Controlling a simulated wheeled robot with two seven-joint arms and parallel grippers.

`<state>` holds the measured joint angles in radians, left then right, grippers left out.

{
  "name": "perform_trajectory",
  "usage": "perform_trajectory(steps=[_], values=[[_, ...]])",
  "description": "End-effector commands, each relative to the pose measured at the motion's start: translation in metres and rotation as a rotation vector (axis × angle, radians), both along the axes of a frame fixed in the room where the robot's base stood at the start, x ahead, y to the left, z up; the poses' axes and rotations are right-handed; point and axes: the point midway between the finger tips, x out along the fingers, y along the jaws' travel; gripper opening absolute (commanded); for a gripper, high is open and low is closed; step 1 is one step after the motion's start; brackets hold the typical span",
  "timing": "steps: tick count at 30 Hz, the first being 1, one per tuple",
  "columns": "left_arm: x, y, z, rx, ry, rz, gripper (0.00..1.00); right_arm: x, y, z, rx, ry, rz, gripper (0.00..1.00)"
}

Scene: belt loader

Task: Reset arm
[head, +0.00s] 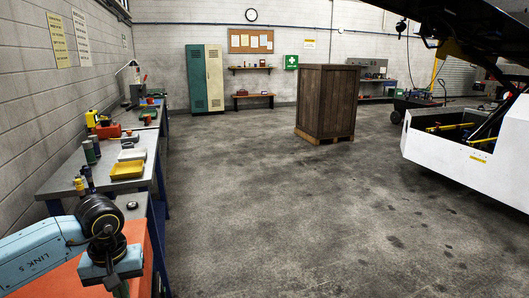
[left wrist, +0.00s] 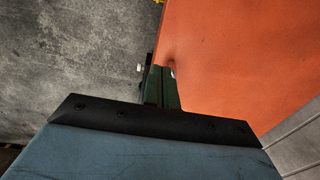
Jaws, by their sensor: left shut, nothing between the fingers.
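My left arm enters the head view at the lower left, its blue link bent down at a black joint. Grey concrete floor (left wrist: 70,50) lies to the left of the fingers. My right arm and gripper are not in view.
Workbenches (head: 55,181) with a yellow tray (head: 127,170) and several bottles line the left wall. A brown wooden crate (head: 328,100) stands on a pallet at the back. A white belt loader (head: 455,165) is at the right. The middle floor is clear.

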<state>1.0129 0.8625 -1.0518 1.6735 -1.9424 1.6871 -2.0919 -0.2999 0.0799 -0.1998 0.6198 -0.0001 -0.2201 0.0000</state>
Motion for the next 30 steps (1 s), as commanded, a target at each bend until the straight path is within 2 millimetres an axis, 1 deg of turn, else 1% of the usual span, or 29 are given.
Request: perform_trajectory(steps=[1,4,6,9,12,16,26,30], values=[[-0.001,0.000,-0.012,0.000,0.005,0.000,0.00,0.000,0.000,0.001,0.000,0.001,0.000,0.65],[-0.001,0.000,-0.031,0.000,0.004,0.000,0.00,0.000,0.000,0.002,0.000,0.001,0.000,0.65],[0.000,0.000,-0.043,0.000,0.004,-0.001,0.00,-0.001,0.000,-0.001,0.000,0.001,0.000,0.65],[0.000,0.000,-0.058,0.000,0.005,-0.001,0.00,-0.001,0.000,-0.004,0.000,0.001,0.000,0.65],[0.000,-0.001,-0.068,0.000,0.009,-0.003,0.00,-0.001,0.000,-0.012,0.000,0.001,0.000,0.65],[0.000,0.000,-0.073,0.000,0.011,-0.004,0.00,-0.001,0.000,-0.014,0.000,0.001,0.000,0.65],[0.001,-0.001,-0.073,0.000,0.011,-0.004,0.00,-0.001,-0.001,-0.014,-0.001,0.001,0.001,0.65],[-0.001,-0.004,-0.077,-0.010,0.016,-0.001,0.00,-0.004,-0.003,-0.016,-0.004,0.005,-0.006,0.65]])
